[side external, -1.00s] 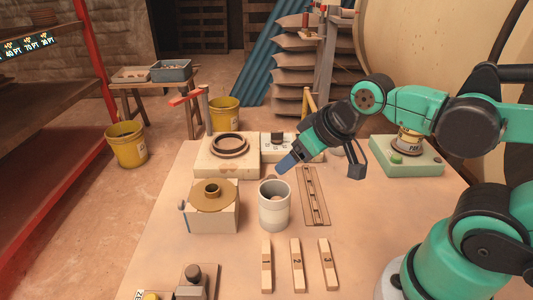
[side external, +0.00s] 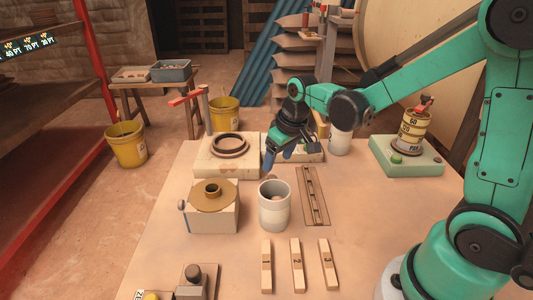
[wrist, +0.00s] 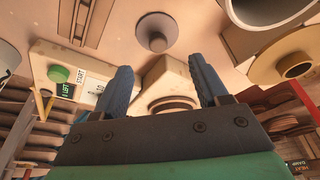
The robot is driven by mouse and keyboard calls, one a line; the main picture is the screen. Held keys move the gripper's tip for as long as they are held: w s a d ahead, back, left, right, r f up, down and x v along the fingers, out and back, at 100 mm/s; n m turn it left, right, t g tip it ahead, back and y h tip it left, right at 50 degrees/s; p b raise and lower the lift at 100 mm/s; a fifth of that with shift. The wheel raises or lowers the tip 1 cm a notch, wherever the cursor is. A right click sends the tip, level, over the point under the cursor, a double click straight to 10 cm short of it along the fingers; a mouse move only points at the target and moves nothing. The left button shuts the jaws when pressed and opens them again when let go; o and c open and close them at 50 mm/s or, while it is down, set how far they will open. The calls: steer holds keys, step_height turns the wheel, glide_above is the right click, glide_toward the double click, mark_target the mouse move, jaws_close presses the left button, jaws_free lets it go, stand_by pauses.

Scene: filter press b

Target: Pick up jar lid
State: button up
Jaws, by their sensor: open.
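A grey disc with a raised knob, seemingly the jar lid (wrist: 157,33), lies on the table at the top middle of the wrist view. It is beyond my fingertips, about midway between them and apart from them. In the side view I cannot make it out; my gripper or the jar may hide it. My gripper (side external: 278,160) is open and empty, pointing down just behind the open grey-white jar (side external: 274,210). The jar's rim also shows at the wrist view's top right (wrist: 262,12).
A slotted board (side external: 313,195) lies right of the jar, and a block with a brass disc (side external: 213,196) stands left. Behind are a cream block with a dark ring (side external: 229,146) and a START box (wrist: 75,80). Numbered wooden pieces (side external: 297,265) lie in front.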

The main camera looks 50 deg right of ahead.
mark_target(272, 177)
steer(key=shift+x, duration=3.15)
steer(key=shift+d, duration=0.1)
jaws_close()
